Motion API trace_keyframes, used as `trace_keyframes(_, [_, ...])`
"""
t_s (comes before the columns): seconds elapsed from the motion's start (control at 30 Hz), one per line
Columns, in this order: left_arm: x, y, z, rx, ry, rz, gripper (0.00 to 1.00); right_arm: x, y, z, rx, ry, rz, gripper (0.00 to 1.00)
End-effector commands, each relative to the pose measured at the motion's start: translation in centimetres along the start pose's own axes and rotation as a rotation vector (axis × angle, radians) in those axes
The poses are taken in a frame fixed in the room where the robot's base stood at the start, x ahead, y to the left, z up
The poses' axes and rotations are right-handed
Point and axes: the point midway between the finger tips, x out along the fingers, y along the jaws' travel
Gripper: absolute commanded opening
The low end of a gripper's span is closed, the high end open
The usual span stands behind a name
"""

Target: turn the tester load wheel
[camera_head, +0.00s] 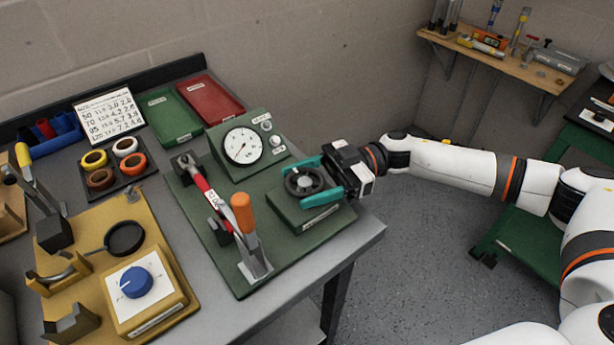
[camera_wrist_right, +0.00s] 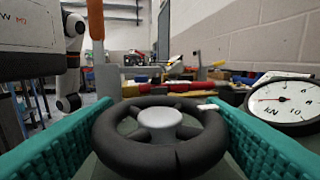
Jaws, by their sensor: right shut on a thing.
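The tester load wheel (camera_head: 304,181) is a black spoked handwheel on a green box at the right end of the green tester base (camera_head: 217,265). My right gripper (camera_head: 317,183) comes in from the right with teal fingers on both sides of the wheel, shut on it. In the right wrist view the wheel (camera_wrist_right: 160,135) lies between the two teal fingers, with its grey hub facing up and a small white mark on the rim. My left gripper is not in view.
A yellow fixture with a blue knob (camera_head: 136,282) is at the front left. Green (camera_head: 174,115) and red (camera_head: 211,98) trays lie at the back. The table's right edge is close to the wheel.

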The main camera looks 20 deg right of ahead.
Motion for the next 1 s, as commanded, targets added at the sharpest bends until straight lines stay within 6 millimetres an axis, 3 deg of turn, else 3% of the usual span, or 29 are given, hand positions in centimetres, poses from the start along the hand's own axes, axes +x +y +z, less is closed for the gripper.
trace_keyframes(0.4, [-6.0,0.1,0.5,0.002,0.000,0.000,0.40,0.0,0.4,0.5,0.010,0.000,-0.335,0.42])
trace_keyframes(1.0, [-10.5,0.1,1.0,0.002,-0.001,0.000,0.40,0.3,0.5,0.3,0.014,-0.006,-0.878,0.42])
